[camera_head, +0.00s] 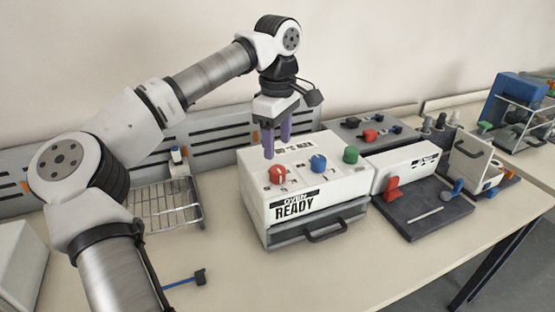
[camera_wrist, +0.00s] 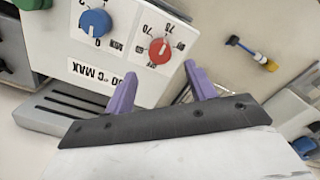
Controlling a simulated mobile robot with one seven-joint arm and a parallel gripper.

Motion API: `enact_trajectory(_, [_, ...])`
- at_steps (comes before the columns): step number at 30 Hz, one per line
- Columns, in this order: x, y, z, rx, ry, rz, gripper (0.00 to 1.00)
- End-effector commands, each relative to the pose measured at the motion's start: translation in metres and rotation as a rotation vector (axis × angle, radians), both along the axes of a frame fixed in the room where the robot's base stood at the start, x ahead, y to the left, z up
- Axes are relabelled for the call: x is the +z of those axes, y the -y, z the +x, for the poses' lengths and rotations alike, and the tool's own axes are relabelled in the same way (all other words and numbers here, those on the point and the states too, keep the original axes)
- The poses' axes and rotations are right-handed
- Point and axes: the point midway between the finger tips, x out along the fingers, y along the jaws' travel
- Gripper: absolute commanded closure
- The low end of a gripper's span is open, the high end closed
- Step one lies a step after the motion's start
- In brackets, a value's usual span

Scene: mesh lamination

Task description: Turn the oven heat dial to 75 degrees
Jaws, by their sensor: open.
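The oven (camera_head: 255,205) is a white box marked "OVEN READY" with dials on its sloping top. The red dial (camera_head: 277,174) is at its left; in the wrist view the red dial (camera_wrist: 159,50) has "75" and "OFF" printed around it. Its exact setting is too small to read. A blue dial (camera_head: 318,163) and a green knob (camera_head: 351,155) sit to its right. My gripper (camera_head: 277,150) has purple fingers, open and empty, pointing down above the red dial. In the wrist view, the gripper (camera_wrist: 161,68) has the red dial ahead between its fingertips, apparently untouched.
A wire rack (camera_head: 165,207) stands left of the oven. A dark tray (camera_head: 422,212) with a red-handled device is at right. The oven's front drawer handle (camera_head: 326,232) sticks out. The table (camera_head: 345,275) in front is mostly clear.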

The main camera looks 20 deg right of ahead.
Motion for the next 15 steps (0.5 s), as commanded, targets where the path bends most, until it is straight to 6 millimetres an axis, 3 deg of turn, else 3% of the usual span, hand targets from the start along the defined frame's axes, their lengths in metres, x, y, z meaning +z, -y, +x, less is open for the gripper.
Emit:
enact_trajectory(6, [0.047,0.001,0.0,0.0,0.003,-0.002,0.45])
enact_trajectory(15, [0.073,0.0,0.0,0.0,0.0,0.0,0.45])
